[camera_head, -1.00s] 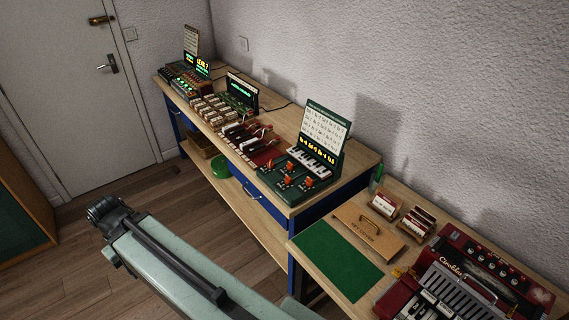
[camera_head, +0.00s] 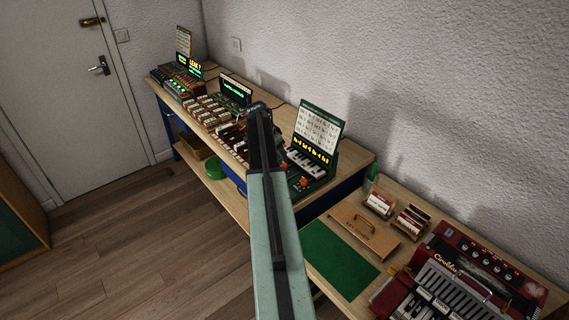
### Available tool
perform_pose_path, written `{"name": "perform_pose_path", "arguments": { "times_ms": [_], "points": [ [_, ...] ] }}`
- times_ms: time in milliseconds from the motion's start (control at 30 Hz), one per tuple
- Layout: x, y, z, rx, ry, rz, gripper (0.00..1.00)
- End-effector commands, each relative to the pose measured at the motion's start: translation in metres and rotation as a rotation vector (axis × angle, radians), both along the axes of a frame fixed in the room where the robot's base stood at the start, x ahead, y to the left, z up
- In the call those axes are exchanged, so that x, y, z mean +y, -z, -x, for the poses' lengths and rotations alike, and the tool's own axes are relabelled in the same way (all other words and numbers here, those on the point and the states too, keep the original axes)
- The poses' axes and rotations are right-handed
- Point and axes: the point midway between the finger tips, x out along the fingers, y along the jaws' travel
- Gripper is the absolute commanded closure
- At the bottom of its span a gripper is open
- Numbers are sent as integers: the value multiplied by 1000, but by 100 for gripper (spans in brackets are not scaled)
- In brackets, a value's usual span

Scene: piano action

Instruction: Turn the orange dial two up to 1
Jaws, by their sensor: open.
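The orange dials belong to a dark green unit (camera_head: 318,175) with a small keyboard, a lit yellow display and a white chart standing behind. One orange dial (camera_head: 304,181) shows just right of my arm. My arm covers the unit's left part, so the other dials are hidden or unclear, and I cannot read any dial's setting. My arm reaches up across the picture, its dark far end over the bench left of the chart. My gripper's fingers do not show; the arm seems to hide them.
The wooden bench (camera_head: 355,161) holds more keyed units and lit displays toward the back left. A nearer table carries a green mat (camera_head: 338,260), a wooden board with a handle (camera_head: 365,232), card holders and a red accordion (camera_head: 470,275). The wall rises close behind.

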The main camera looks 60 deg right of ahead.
Motion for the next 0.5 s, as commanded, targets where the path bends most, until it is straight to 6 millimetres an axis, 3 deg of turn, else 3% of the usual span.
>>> {"name": "perform_pose_path", "arguments": {
  "times_ms": [167,500],
  "points": [
    [-4,16,1,0,-2,-1,48],
    [-24,71,8,0,-3,-2,48]
  ]
}}
